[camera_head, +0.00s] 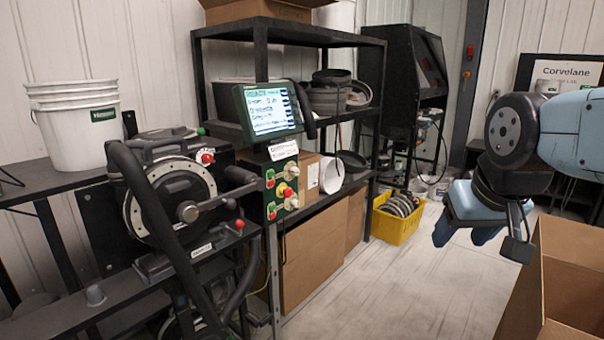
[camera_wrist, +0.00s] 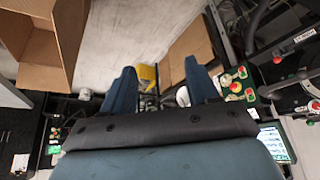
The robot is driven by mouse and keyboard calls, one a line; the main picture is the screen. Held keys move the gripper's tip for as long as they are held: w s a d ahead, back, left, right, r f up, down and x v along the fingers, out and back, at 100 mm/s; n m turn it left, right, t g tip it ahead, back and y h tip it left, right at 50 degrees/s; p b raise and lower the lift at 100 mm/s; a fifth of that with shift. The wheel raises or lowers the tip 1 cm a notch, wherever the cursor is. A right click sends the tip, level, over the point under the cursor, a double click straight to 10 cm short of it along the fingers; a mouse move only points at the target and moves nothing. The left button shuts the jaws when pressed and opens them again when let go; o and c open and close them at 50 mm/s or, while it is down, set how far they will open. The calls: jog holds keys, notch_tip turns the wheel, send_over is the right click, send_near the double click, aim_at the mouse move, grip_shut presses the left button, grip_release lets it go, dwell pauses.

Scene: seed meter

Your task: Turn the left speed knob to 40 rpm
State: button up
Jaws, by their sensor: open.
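A green control panel (camera_head: 273,199) hangs on the rack post below a lit screen (camera_head: 268,109); the screen's digits are too small to read. It carries an upper pale knob (camera_head: 292,171) and a lower pale knob (camera_head: 291,204), with red and green buttons beside them. I cannot tell which is the left speed knob or read its setting. My gripper (camera_head: 462,236) is open and empty, well to the right of the panel, fingers pointing down. In the wrist view its two blue fingers (camera_wrist: 160,82) are apart, with the panel (camera_wrist: 238,84) right of them.
A seed meter with a round plate (camera_head: 170,195) and black hoses stands left of the panel. A yellow crate (camera_head: 395,227) sits on the floor by the black shelf (camera_head: 260,50). An open cardboard box (camera_head: 570,275) is near my arm.

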jog(key=w+a+f+n, duration=0.2)
jog(key=w+a+n, duration=0.35)
jog(key=w, duration=0.85)
jog(key=n+t+y, duration=0.3)
jog(key=y, duration=0.7)
send_near(297, 172)
jog(key=x, duration=0.9)
